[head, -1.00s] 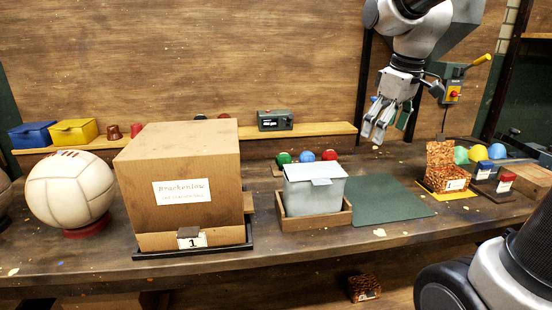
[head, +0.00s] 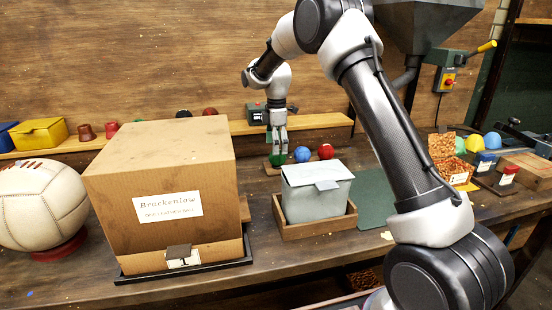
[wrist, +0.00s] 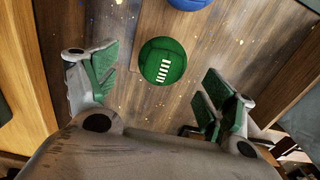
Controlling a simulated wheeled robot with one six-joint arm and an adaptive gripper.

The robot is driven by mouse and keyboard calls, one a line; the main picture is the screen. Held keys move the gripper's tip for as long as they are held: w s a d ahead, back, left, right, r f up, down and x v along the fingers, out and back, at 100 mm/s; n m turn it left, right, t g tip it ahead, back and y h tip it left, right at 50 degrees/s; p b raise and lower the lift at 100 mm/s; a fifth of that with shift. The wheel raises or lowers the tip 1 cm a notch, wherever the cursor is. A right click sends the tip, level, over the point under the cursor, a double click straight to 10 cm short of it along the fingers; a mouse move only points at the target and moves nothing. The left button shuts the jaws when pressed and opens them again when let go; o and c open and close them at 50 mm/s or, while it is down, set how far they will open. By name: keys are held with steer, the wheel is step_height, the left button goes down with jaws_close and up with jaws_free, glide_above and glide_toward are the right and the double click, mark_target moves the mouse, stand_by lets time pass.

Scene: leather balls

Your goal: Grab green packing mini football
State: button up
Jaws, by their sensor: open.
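The green mini football (wrist: 163,66) has white lace marks and sits between my gripper's open fingers in the wrist view, with clear gaps on both sides. In the head view the green ball (head: 277,159) is at the left of a short row, behind the grey lidded box. My gripper (head: 277,146) is right above it, pointing down, and partly covers it. In the wrist view my gripper (wrist: 158,92) is open and empty, with green pads. I cannot tell how far the fingertips are above the ball.
A blue ball (head: 302,154) and a red ball (head: 325,151) sit to the right of the green one. The grey box (head: 317,196) stands in a wooden tray in front. A large cardboard box (head: 160,200) is at the left. A shelf (head: 235,128) runs behind.

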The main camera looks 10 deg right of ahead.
mark_target(277, 158)
step_height(277, 158, down, 5)
steer(key=shift+s+d+r, duration=0.1)
steer(key=shift+s+d, duration=0.05)
steer(key=shift+c, duration=0.2)
steer(key=c, duration=1.2)
